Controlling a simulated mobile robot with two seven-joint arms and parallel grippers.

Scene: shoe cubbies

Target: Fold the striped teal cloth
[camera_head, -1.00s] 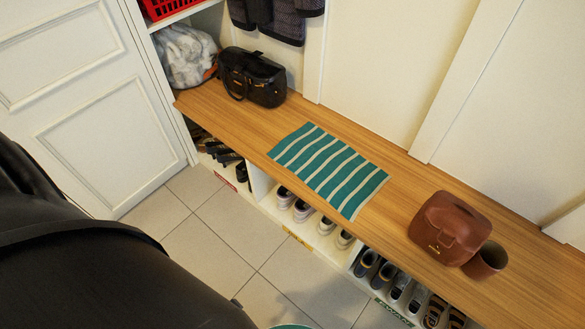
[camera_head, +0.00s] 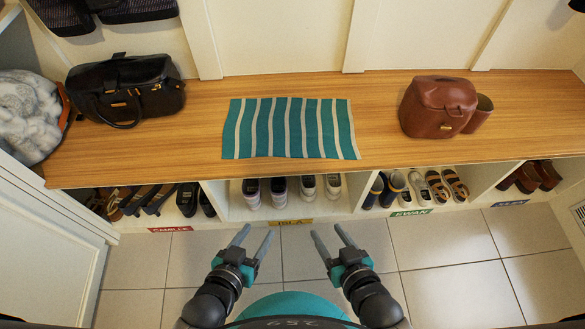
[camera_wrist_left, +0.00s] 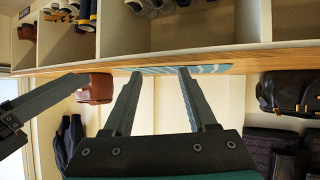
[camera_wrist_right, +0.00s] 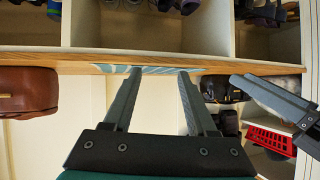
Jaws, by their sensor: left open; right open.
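The striped teal cloth (camera_head: 290,128) lies flat and spread out on the wooden bench top, its front edge close to the bench's front edge. Its edge also shows as a thin strip in the left wrist view (camera_wrist_left: 160,70) and the right wrist view (camera_wrist_right: 150,70). My left gripper (camera_head: 255,238) is open and empty in front of the bench, short of the cloth. My right gripper (camera_head: 329,237) is also open and empty in front of the bench, to the right of the left one. Neither touches the cloth.
A black handbag (camera_head: 126,92) stands left of the cloth. The bench (camera_head: 375,125) is clear on both sides of the cloth. Cubbies with several shoes (camera_head: 293,190) are below.

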